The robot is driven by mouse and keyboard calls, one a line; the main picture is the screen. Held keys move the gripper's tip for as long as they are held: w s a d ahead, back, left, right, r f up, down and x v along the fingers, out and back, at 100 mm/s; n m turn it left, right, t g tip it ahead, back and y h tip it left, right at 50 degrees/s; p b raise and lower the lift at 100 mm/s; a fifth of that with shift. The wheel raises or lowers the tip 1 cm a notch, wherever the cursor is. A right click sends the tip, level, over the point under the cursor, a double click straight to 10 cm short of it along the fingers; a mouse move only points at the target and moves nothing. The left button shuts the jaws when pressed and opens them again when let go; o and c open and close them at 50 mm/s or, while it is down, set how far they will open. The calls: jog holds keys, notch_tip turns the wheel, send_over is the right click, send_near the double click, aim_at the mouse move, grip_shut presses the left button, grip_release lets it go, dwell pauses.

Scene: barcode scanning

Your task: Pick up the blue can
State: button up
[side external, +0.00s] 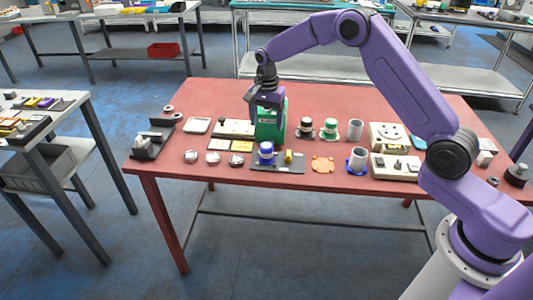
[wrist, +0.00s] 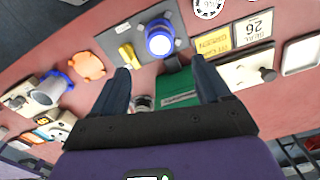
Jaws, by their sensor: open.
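The blue can (side external: 266,152) stands upright on a dark grey plate (side external: 291,167) near the front edge of the red table. In the wrist view the blue can (wrist: 160,41) is at the upper middle, just beyond my fingertips. My gripper (wrist: 160,65) is open, with its two dark fingers spread and nothing held between them. The fingertips are hard to make out there.
A yellow piece (side external: 289,156) shares the plate, right of the can. The green block (wrist: 178,90) is close to my right finger in the wrist view. An orange flat piece (side external: 322,164) and grey cylinder (side external: 357,158) are right.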

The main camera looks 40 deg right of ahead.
aim_at(266, 146)
notch_tip(266, 146, down, 10)
jog(key=shift+s+a, duration=0.1)
jog(key=shift+a, duration=0.05)
jog(key=c, duration=1.2)
